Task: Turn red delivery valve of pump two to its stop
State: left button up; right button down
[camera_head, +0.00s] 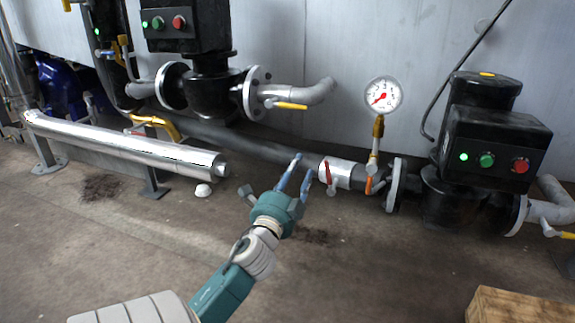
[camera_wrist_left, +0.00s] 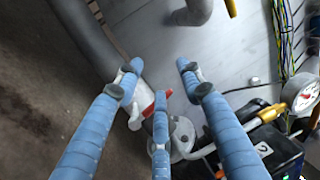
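The red valve lever (camera_head: 328,175) is on the white valve body (camera_head: 338,173) of the dark pipe, left of the gauge and the right-hand pump (camera_head: 480,155). In the left wrist view the red lever (camera_wrist_left: 164,95) shows partly behind a finger, and a black box marked 2 (camera_wrist_left: 262,150) is at lower right. My left gripper (camera_head: 304,165) is open, its blue fingers spread just left of the lever. In the wrist view the fingers (camera_wrist_left: 158,70) stand apart with nothing gripped; contact with the lever cannot be told. My right gripper is not in view.
Another pump (camera_head: 208,80) is at the back left. A shiny silver pipe (camera_head: 125,146) runs low at left. A wooden box (camera_head: 520,307) is at front right.

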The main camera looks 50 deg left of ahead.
pick_arm(q)
jog(key=shift+s+d+f+p, duration=0.15)
jog(key=shift+s+d, duration=0.3)
jog(key=shift+s, duration=0.7)
jog(key=shift+s+d+r+p, duration=0.1)
jog(key=shift+s+d+p, duration=0.25)
jog(key=shift+s, duration=0.75)
